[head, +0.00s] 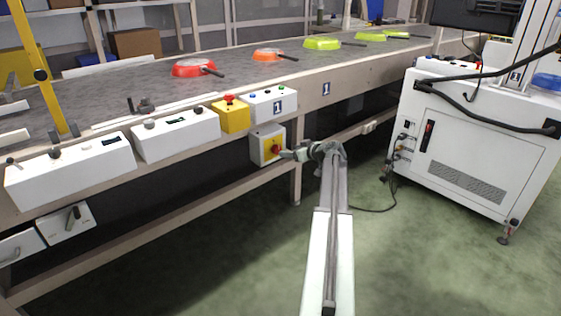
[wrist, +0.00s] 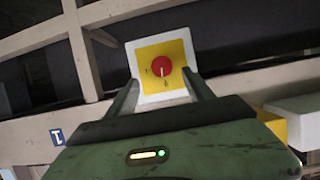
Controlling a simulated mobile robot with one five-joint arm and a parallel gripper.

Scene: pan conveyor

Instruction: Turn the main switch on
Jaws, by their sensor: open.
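The main switch is a red round knob (head: 276,149) on a yellow plate with a pale border, on the front of a light box (head: 257,143) under the conveyor's edge. In the wrist view the red knob (wrist: 162,66) sits in the middle of the yellow plate (wrist: 176,49), with a pale mark on the knob. My gripper (head: 285,154) is close in front of the box. In the wrist view my gripper (wrist: 162,90) is open, its two fingers to either side of the plate's lower part, with nothing between them. Whether the fingertips touch the box cannot be told.
A yellow box with a red button (head: 230,114) and white control boxes line the conveyor's front edge. Red, orange and green pans (head: 194,68) lie on the belt. A table leg (head: 296,180) stands below. A white cabinet (head: 460,150) is at right; green floor lies open between.

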